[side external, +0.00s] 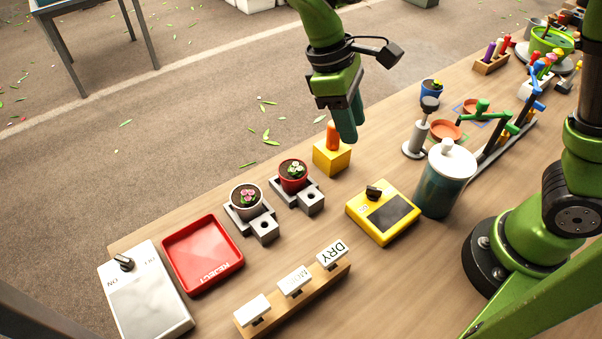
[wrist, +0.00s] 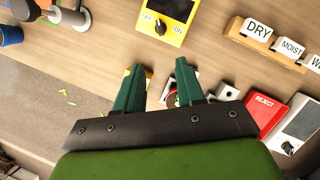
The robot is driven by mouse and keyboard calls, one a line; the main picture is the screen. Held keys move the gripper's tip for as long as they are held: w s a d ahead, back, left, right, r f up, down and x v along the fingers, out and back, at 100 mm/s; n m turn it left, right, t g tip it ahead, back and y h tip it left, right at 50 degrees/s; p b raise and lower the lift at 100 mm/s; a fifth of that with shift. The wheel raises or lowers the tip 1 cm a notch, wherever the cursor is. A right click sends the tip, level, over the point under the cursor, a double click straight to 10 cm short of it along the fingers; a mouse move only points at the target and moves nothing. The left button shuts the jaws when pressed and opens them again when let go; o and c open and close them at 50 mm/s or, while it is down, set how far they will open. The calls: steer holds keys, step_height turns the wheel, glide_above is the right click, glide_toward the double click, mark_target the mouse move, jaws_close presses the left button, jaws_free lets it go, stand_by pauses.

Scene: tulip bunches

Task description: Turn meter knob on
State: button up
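The yellow meter (side external: 383,214) lies on the table with a dark screen and a black knob (side external: 374,191). In the wrist view the meter (wrist: 176,9) is at the top, with its knob (wrist: 160,27) between the OFF mark on the left and the ON mark on the right. I cannot tell surely which mark the knob points at. My gripper (side external: 348,138) hangs above the table near the yellow block, behind the meter and apart from it. In the wrist view my gripper's (wrist: 160,65) two green fingers are spread with nothing held between them.
An orange-handled piece (side external: 332,134) stands in a yellow block (side external: 332,157) close to my gripper. Two potted plants (side external: 293,175), a red REJECT tray (side external: 203,254) and a white box with its own knob (side external: 145,295) are left. A teal canister (side external: 443,181) stands right of the meter.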

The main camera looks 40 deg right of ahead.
steer(key=r, duration=0.1)
glide_toward(380, 189)
steer(key=shift+n+g, duration=0.3)
steer(key=shift+n, duration=0.1)
steer(key=x, duration=0.8)
steer(key=shift+w+f, duration=0.2)
steer(key=shift+f, duration=0.1)
jaws_close()
